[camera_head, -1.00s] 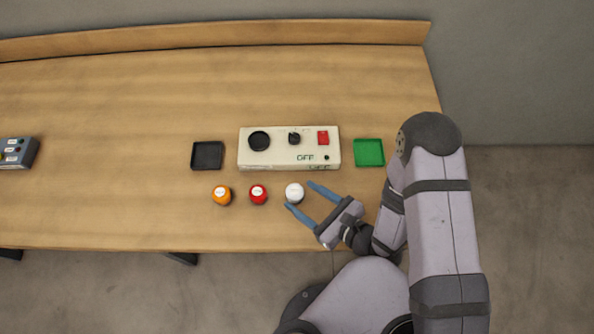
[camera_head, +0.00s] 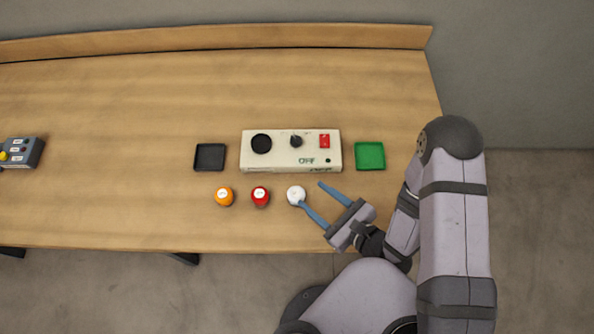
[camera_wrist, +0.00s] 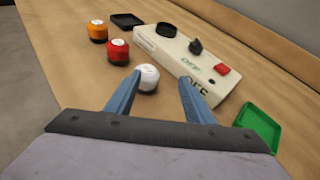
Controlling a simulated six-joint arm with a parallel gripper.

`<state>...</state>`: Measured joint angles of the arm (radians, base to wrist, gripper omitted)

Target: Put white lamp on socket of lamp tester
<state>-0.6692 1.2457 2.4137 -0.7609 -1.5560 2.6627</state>
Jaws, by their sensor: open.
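The white lamp (camera_head: 296,193) stands on the table in front of the lamp tester, and it also shows in the wrist view (camera_wrist: 147,77). The lamp tester (camera_head: 290,160) is a cream box with a round black socket (camera_head: 261,144) at its left, a black knob and a red switch. In the wrist view the socket (camera_wrist: 166,30) looks empty. My gripper (camera_head: 312,194) is open and empty, to the right of the white lamp. One blue finger appears close to the lamp's near side; I cannot tell whether it touches. The other finger is apart from it, toward the tester.
An orange lamp (camera_head: 225,196) and a red lamp (camera_head: 260,196) stand left of the white one. A black tray (camera_head: 210,157) lies left of the tester and a green tray (camera_head: 370,156) right of it. A grey control box (camera_head: 22,152) is at the far left.

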